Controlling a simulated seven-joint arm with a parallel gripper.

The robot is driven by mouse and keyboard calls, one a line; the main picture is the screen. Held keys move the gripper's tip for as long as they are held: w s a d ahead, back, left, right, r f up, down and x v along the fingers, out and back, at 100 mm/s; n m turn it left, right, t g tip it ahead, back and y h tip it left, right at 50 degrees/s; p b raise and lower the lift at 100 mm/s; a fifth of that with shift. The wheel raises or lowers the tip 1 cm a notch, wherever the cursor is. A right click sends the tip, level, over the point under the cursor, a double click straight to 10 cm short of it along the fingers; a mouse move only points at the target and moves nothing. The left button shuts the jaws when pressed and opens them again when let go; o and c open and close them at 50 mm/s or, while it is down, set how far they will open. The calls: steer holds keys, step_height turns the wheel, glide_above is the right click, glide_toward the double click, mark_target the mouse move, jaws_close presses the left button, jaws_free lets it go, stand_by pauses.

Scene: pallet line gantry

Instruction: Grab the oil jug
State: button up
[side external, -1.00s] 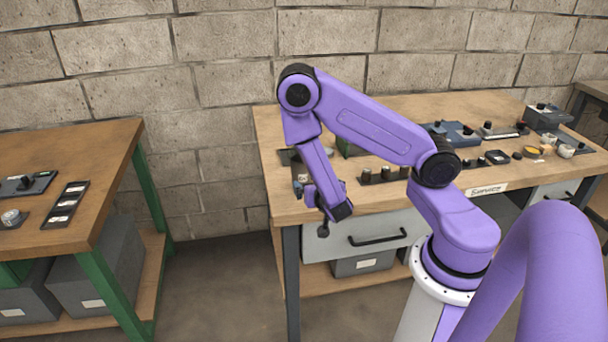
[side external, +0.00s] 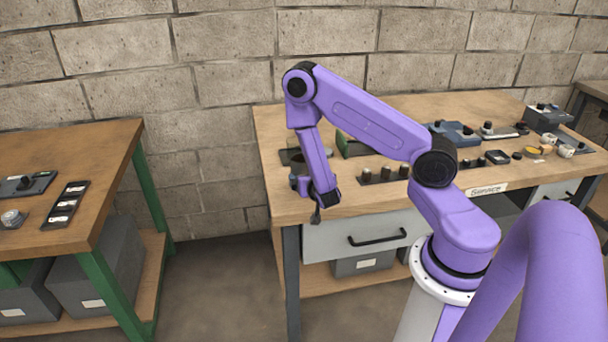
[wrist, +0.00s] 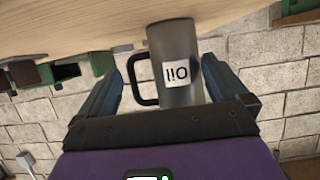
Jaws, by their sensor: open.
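The oil jug (wrist: 176,50) is a grey cylinder with a white "OIL" label and a dark loop handle; the label appears upside down in the wrist view. My gripper (wrist: 161,70) is open, with one finger on each side of the jug. The handle lies toward the left finger, and a gap shows between the jug and the right finger. In the side view the jug (side external: 295,172) stands near the left front of the wooden workbench (side external: 268,130), partly hidden by my gripper (side external: 304,187). Contact with the fingers cannot be told.
Dark knobs on a strip (side external: 383,174) and a green-sided box (side external: 354,146) stand right of the jug. Several small parts fill the bench's right side. A second bench (side external: 95,160) stands left across a clear floor gap. A block wall (side external: 220,60) is behind.

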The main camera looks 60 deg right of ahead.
steer(key=shift+x, duration=1.9)
steer(key=shift+w+r, duration=0.1)
steer(key=shift+r, duration=0.1)
steer(key=c, duration=0.8)
steer(key=shift+c, duration=0.2)
steer(key=shift+r, duration=0.25)
step_height(320, 180, up, 9)
